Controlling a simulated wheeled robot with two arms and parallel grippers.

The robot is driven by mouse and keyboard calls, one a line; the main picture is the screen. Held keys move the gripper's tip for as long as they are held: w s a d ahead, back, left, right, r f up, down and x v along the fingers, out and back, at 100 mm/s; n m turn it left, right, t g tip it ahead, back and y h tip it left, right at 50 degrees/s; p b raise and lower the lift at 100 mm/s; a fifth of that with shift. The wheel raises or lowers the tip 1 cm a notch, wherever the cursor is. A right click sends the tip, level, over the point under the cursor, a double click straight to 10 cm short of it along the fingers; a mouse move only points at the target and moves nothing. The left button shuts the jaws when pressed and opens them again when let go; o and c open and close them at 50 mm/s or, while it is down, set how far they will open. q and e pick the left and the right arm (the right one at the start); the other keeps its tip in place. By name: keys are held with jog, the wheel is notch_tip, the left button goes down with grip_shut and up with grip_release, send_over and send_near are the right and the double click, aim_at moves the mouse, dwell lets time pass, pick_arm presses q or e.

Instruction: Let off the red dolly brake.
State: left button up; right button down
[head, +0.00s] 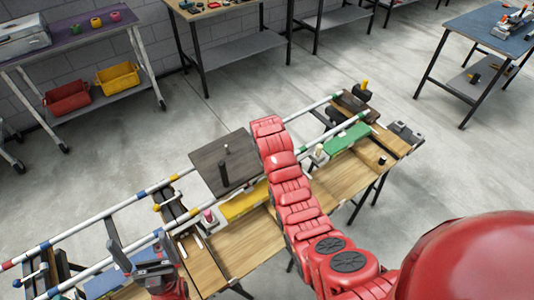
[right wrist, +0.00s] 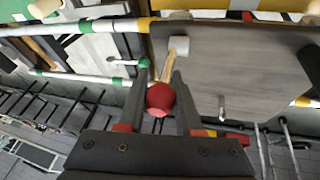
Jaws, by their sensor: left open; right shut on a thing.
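The dolly's dark flat platform (head: 207,166) rests across the two rails, with a black upright post on it. In the right wrist view the platform's grey surface (right wrist: 245,75) fills the right side. A red ball knob (right wrist: 160,98) on a tan lever sits between the fingers of my right gripper (right wrist: 160,78), which is shut on it. In the head view my right arm hides that gripper and the knob. My left gripper (head: 157,262) is open and empty at the lower left, near the front rail.
White rails (head: 110,210) with coloured bands run along the wooden bench (head: 240,245). Side tables stand behind, with clear floor between.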

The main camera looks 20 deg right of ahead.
jog(key=shift+w+a, duration=0.1)
dwell(0.5)
jog(key=c, duration=0.6)
grip_release()
jog(key=shift+r+b, duration=0.4)
jog(key=p+v, duration=0.9)
jog(key=v, duration=0.7)
jog(key=shift+r, duration=0.3)
jog(key=shift+a, duration=0.1)
